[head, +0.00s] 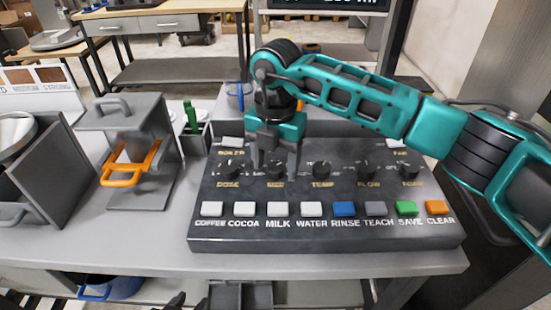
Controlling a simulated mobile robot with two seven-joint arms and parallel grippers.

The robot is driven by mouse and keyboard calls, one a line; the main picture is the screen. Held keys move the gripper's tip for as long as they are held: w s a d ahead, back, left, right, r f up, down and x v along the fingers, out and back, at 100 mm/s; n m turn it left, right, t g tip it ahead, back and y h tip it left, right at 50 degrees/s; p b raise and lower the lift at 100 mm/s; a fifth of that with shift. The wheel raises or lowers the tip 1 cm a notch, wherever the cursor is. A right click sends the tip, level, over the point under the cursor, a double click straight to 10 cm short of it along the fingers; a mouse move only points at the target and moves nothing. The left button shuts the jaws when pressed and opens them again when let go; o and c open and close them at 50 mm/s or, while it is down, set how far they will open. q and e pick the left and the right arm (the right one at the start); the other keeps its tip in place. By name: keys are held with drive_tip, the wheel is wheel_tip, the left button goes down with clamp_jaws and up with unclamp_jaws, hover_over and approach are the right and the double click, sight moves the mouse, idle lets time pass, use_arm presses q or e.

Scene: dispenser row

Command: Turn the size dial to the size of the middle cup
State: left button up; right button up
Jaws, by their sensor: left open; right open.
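The dark control panel (325,242) has a row of round black dials. I cannot tell which cup is the middle one. A dark part of my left gripper (180,301) shows at the bottom edge, mostly out of frame.
Colored buttons (344,209) line the panel's front. Left of it stand a grey stand with an orange handle (125,170) and a grey holder with a green item (191,118). A display (330,4) is cut off at the top. The table (95,235) is clear at front left.

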drive_tip(key=shift+c, duration=0.3)
drive_tip(key=c, duration=1)
